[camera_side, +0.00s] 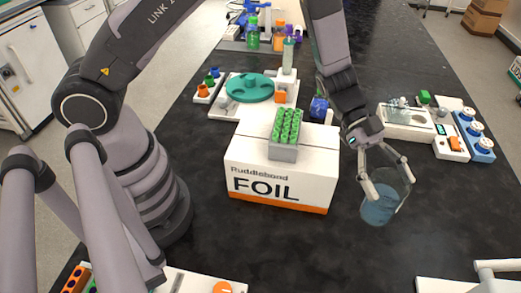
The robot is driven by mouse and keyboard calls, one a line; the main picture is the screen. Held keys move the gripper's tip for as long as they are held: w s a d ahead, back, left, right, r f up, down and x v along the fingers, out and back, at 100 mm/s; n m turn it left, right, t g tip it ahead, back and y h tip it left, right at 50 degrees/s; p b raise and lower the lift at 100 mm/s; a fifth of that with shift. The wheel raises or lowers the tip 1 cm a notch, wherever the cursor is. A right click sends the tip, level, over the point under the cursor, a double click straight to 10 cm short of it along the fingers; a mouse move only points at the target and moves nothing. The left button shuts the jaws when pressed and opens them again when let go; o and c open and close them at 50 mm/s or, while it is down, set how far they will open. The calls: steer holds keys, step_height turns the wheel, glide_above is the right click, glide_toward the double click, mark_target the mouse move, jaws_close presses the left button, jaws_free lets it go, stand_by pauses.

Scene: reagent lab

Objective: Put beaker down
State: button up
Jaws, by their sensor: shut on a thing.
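A clear glass beaker (383,205) with bluish liquid is at the right of the centre, beside the foil box. It looks slightly tilted. My gripper (387,183) comes from above and is shut on the beaker, with a finger at each side of its wall. I cannot tell whether the beaker's base touches the black bench top (330,250) or hangs a little above it.
A white FOIL box (280,180) with a green-topped tube rack (284,134) stands left of the beaker. A device with a teal disc (250,87) is behind. Lab devices (410,120) and blue-and-white bottles (474,130) stand back right. Bench around the beaker is clear.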

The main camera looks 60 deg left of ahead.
steer(key=s+d+f+m+g+y, duration=0.1)
steer(key=s+f+m+g+y, duration=0.2)
steer(key=s+m+g, duration=0.4)
steer(key=shift+s+a+f+m+g+y, duration=0.6)
steer(key=shift+s+f+m+y, duration=0.6)
steer(key=shift+f, duration=0.55)
steer(key=shift+s+a+f+m+g+y, duration=0.6)
steer(key=shift+s+f+m+y, duration=0.55)
steer(key=shift+f, duration=0.65)
steer(key=shift+s+a+f+m+g+y, duration=0.6)
steer(key=shift+s+f+m+y, duration=0.55)
steer(key=shift+f, duration=0.6)
steer(key=shift+s+a+f, duration=0.1)
steer(key=shift+f, duration=0.5)
steer(key=o, duration=1.3)
